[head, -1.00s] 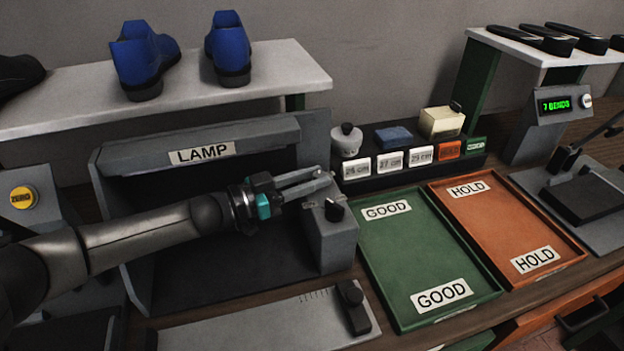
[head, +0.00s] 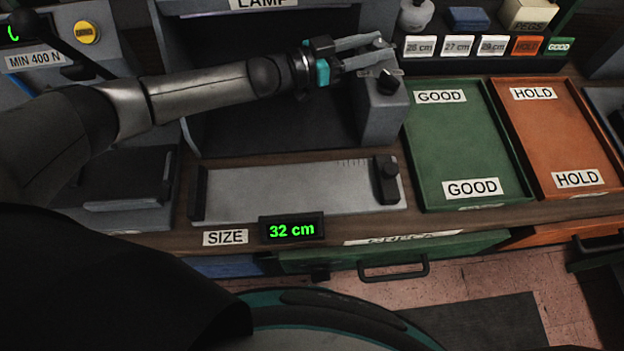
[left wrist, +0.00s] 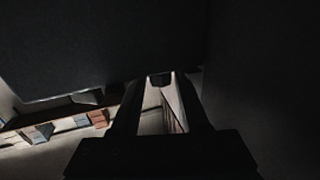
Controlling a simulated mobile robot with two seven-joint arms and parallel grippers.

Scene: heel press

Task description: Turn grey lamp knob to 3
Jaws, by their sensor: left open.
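The lamp housing (head: 277,28) stands at the top of the head view, its LAMP label partly cut off. A grey box (head: 380,118) at its right end carries a dark knob (head: 388,82) on top, with small pale marks beside it too small to read. My left gripper (head: 388,52) is open, its fingers just behind and above the knob in the picture; I cannot tell whether they touch it. In the dark left wrist view, the fingers (left wrist: 158,85) are apart, with a small dark shape between their tips that I cannot identify. My right gripper is not in view.
A green GOOD tray (head: 465,150) and an orange HOLD tray (head: 555,140) lie right of the knob box. A sizing plate (head: 290,190) with a 32 cm display (head: 292,228) lies in front. Stamps and blocks stand in a rack (head: 485,66) behind the trays.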

